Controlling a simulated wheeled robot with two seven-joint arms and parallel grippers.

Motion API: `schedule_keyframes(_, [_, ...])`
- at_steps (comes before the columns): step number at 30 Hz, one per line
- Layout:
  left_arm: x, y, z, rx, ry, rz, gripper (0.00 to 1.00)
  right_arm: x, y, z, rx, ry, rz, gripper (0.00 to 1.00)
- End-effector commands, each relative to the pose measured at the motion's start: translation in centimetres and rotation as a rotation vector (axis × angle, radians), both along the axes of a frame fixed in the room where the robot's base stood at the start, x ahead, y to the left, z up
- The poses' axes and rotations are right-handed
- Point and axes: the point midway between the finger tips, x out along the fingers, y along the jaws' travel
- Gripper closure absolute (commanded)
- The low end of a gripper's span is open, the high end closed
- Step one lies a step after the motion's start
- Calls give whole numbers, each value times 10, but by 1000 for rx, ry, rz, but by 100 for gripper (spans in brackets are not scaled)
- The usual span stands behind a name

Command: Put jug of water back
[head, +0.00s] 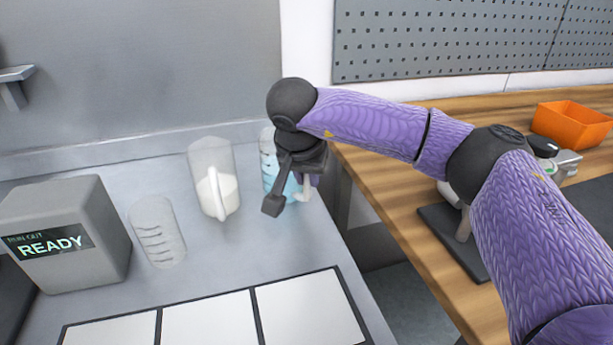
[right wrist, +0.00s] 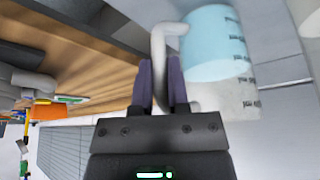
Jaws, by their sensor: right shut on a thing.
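The jug of water (head: 268,160) is clear, with light blue water, and stands at the right end of the grey counter, near its edge. My right gripper (head: 302,180) is in front of it and hides part of it. In the right wrist view the jug (right wrist: 218,45) shows its printed marks and a pale handle (right wrist: 158,42). The fingers of my right gripper (right wrist: 163,85) are shut on that handle. Whether the jug's base touches the counter is hard to tell. My left gripper is not in view.
A clear jug with white contents (head: 213,180) stands just left of the water jug. An empty marked beaker (head: 157,232) and a grey box reading READY (head: 68,235) are further left. White panels (head: 210,318) lie in front. An orange bin (head: 572,123) sits on the wooden table.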

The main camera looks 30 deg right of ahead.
Motion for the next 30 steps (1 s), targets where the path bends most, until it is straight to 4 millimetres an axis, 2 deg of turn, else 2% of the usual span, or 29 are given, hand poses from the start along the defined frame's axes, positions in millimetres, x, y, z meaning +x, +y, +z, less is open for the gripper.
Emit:
schedule_keyframes(1, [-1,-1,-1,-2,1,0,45,0,0,-1,0,-1,0,100])
schedule_keyframes(2, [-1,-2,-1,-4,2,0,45,0,0,-2,-1,1,0,79])
schedule_keyframes(6, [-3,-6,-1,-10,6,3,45,0,0,-2,0,0,0,49])
schedule_keyframes(7, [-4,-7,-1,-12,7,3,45,0,0,-2,0,0,0,45])
schedule_keyframes(14, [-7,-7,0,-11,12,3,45,0,0,-1,0,0,0,45])
schedule_keyframes(17, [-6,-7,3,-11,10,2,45,-1,2,7,1,-2,1,45])
schedule_keyframes(24, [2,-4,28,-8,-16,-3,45,-19,21,70,1,-6,3,45])
schedule_keyframes(30, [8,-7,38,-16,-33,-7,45,-31,33,105,0,-3,2,45])
